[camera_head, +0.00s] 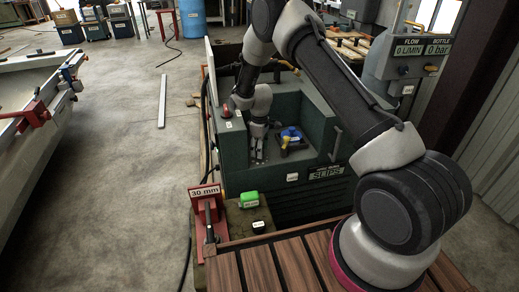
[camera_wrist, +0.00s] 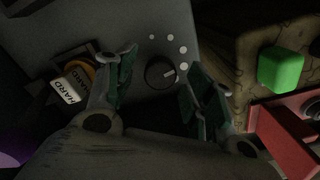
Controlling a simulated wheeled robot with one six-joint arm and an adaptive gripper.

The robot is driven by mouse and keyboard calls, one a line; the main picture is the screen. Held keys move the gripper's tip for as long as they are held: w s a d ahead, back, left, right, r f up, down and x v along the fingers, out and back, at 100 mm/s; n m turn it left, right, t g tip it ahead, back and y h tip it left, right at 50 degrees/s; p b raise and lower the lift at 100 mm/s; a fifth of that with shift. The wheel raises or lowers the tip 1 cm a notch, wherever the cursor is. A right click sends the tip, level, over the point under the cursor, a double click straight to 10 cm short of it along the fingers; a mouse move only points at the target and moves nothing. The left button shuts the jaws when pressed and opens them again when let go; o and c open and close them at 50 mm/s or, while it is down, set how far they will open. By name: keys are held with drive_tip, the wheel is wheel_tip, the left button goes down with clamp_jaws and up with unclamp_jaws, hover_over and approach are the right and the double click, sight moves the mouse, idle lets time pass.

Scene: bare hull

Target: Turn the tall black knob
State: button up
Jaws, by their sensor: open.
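The black knob (camera_wrist: 160,73) shows in the wrist view as a dark round cap with a pale pointer mark, on a grey panel. Pale dots of growing size curve above and to the right of it. My gripper (camera_wrist: 160,84) is open, with one green-padded finger to the left of the knob and one to the right. Neither finger appears to touch it. How tall the knob is cannot be told from this angle. In the head view my gripper (camera_head: 257,150) points down into the recess of the green cabinet (camera_head: 235,150), and I cannot make out the knob there.
A white tag reading HARD (camera_wrist: 66,91) and a yellow-orange part lie left of my fingers. A blue-topped dark part (camera_head: 291,136) sits right of my gripper. A green block (camera_head: 249,199) and a red bracket (camera_head: 207,205) marked 30 mm stand nearer. The cabinet walls enclose the recess.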

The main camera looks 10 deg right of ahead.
drive_tip(key=shift+f, duration=0.15)
drive_tip(key=c, duration=1)
drive_tip(key=shift+c, duration=0.2)
drive_tip(key=m, duration=0.3)
drive_tip(key=shift+m, duration=2.3)
